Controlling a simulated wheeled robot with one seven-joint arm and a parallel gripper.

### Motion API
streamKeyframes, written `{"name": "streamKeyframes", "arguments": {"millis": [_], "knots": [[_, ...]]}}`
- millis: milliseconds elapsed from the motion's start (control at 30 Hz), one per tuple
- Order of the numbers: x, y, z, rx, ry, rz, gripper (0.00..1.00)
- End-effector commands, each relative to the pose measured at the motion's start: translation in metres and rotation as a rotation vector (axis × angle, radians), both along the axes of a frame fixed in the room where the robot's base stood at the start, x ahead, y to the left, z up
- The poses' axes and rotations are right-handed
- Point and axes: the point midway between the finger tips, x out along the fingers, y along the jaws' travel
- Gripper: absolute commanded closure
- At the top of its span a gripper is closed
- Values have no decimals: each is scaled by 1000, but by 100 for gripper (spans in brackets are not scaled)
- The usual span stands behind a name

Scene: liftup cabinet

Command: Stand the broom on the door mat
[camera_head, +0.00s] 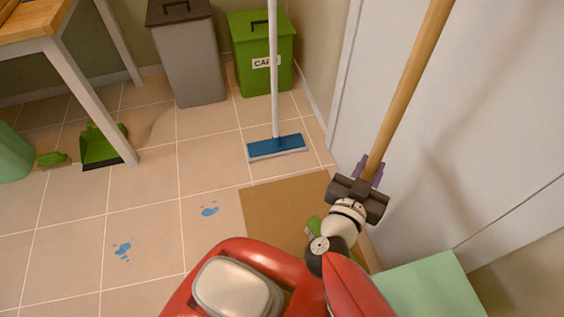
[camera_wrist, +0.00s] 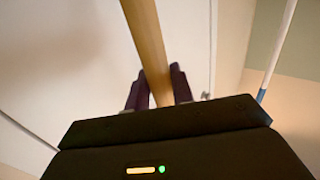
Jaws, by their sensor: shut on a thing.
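The broom (camera_head: 410,80) has a long tan wooden handle that leans up to the right, in front of the white door. My gripper (camera_head: 369,172) is shut on the handle, and its purple fingers sit on both sides of it. In the wrist view the handle (camera_wrist: 147,40) runs up between the fingers (camera_wrist: 160,88). A green bristled part (camera_head: 313,228) shows low beside my wrist, over the mat in the picture; most of the lower broom is hidden by my arm. The brown door mat (camera_head: 270,205) lies flat on the tiles. I cannot tell whether the broom touches it.
A blue-headed mop (camera_head: 277,147) stands behind the mat. Grey (camera_head: 190,60) and green (camera_head: 262,75) bins stand at the back. A green dustpan (camera_head: 101,147) is near the table leg (camera_head: 90,100). Blue spots (camera_head: 209,211) mark the floor. The white door (camera_head: 480,130) is close on the right.

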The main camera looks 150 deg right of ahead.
Motion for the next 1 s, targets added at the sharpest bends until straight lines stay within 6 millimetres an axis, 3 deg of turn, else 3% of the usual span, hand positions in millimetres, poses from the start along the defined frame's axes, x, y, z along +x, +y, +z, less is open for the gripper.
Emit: {"name": "streamKeyframes", "arguments": {"millis": [300,733,767,900,1000], "knots": [[-1,0,-33,-1,5,0,100],[0,0,-39,2,5,0,100],[0,0,-40,1,0,0,74],[0,0,-39,0,0,0,56],[0,0,-39,-1,0,0,55]]}}
